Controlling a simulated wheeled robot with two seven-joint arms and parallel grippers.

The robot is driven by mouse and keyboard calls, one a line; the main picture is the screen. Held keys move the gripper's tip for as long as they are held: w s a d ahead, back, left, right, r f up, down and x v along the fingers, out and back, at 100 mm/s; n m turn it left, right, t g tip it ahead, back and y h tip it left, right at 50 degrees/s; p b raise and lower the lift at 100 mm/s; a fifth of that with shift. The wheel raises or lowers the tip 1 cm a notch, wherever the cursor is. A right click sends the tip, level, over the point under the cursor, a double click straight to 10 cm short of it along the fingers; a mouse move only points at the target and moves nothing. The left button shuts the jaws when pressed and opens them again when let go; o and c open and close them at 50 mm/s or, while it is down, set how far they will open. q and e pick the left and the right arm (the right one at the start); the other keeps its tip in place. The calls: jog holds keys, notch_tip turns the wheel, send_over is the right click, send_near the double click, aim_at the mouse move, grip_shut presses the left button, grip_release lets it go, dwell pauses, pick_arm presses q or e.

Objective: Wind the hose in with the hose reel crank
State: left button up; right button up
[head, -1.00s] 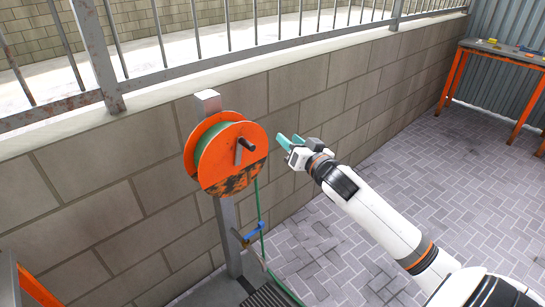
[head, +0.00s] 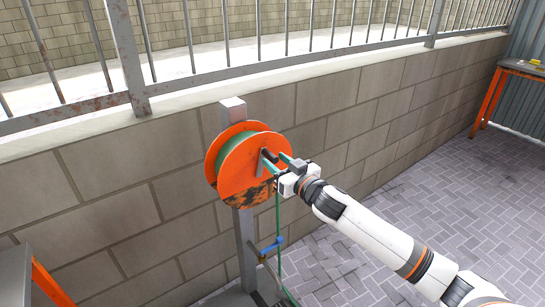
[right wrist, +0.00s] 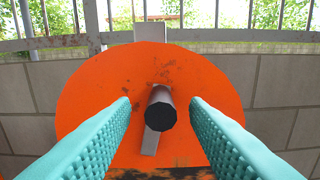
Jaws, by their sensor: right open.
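The orange hose reel (head: 238,174) with green hose wound on it is mounted on a grey post (head: 246,245) by the block wall. The green hose (head: 278,222) hangs down from the reel. My left gripper is not in view.
A blue valve handle (head: 272,246) sticks out low on the post. The block wall (head: 130,195) with a metal railing (head: 270,45) runs behind. An orange-legged table (head: 490,97) stands at far right. Paved floor (head: 400,190) to the right is clear.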

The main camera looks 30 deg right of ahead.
jog(key=shift+w+a, duration=0.15)
jog(key=shift+w, duration=1.2)
grip_shut()
